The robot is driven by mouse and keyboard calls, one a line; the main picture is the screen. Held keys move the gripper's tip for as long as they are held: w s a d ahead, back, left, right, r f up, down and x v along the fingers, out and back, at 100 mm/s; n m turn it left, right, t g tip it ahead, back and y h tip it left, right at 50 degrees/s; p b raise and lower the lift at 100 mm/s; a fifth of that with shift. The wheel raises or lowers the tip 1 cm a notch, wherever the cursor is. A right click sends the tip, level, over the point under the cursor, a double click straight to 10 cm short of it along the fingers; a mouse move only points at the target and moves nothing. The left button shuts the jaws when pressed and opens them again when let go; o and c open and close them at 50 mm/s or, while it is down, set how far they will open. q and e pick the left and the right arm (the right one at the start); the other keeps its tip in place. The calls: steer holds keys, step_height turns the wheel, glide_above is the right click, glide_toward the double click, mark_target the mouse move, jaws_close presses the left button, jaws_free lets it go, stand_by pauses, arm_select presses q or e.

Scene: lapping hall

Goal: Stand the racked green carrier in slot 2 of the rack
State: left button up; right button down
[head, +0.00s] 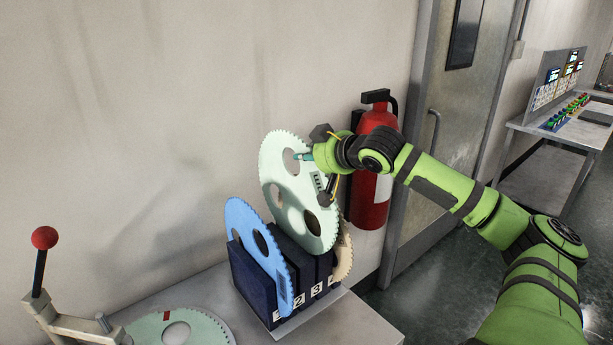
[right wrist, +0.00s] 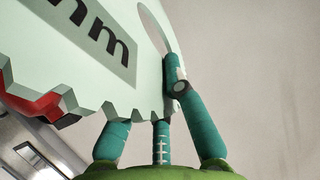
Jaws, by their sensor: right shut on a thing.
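The green carrier (head: 283,180) is a pale green toothed disc with holes and a label. It stands tilted at the rack (head: 252,280), its lower edge by the dividers; I cannot tell whether it sits in a slot. My right gripper (head: 306,157) is shut on its upper rim. In the right wrist view a teal finger lies against the green carrier (right wrist: 95,60) near its hole. The rack is dark blue with numbered slots; 2, 3 and 4 are readable. A blue carrier (head: 247,226) stands in the slot left of 2. My left gripper is not in view.
A beige carrier (head: 345,255) stands at the rack's right end. Another pale green disc with a red mark (head: 190,325) lies flat on the table (head: 365,325). A red-knobbed lever (head: 43,240) stands at left. A fire extinguisher (head: 375,190) hangs close behind my right gripper.

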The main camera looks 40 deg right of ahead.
steer(key=r, duration=0.4)
steer(key=shift+a+r, duration=0.25)
steer(key=shift+r, duration=0.15)
steer(key=a+r+p, duration=0.5)
steer(key=shift+w+a+r, duration=0.15)
steer(key=shift+w+a, duration=0.15)
steer(key=shift+w, duration=0.05)
